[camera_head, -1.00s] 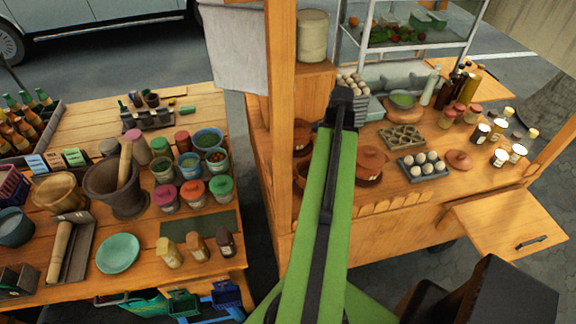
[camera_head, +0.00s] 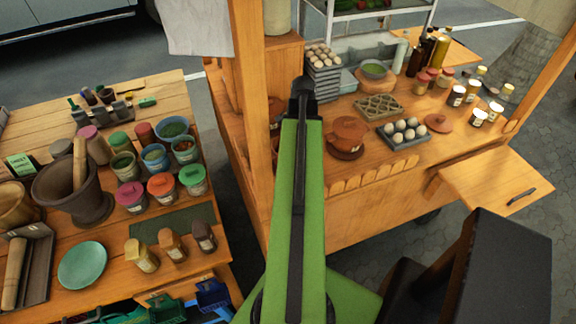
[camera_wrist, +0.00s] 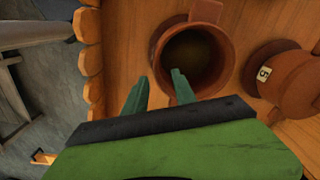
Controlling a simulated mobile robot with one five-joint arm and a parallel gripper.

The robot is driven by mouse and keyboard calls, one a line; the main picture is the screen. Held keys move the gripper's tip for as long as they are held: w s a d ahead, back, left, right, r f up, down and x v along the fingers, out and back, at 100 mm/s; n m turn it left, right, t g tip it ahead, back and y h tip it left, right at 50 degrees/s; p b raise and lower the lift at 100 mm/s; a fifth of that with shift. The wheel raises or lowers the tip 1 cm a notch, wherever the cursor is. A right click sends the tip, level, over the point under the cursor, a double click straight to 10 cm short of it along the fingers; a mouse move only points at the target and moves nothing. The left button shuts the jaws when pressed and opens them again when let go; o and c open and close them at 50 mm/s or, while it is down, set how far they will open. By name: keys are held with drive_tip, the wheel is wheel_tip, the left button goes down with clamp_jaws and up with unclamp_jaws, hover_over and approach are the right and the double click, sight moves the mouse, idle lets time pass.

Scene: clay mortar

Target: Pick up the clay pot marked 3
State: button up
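In the wrist view, my gripper (camera_wrist: 159,92) is open, its two green fingers apart with nothing seen between them. The fingertips are at the near side of an open brown clay pot (camera_wrist: 193,58); I cannot tell whether they touch it. No number shows on this pot. To its right is another clay pot (camera_wrist: 290,80) with a pale tag that looks like 5. In the head view, a lidded clay pot (camera_head: 347,134) stands on the right cart beside my arm, and parts of others show behind the wooden post. My fingers are hidden there. I cannot read a 3 anywhere.
An egg tray (camera_head: 403,133), a loose clay lid (camera_head: 439,123) and an empty carton (camera_head: 379,107) lie right of the lidded pot. The wooden post (camera_head: 250,120) stands left of my arm. Scalloped wooden edging (camera_wrist: 88,60) borders the cart top. Jars crowd the left table.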

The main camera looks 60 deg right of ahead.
wheel_tip(320, 180, down, 7)
drive_tip(key=b, duration=0.5)
drive_tip(key=shift+a+b, duration=0.15)
drive_tip(key=shift+b, duration=0.15)
drive_tip(key=shift+r, duration=0.25)
clamp_jaws()
idle(0.7)
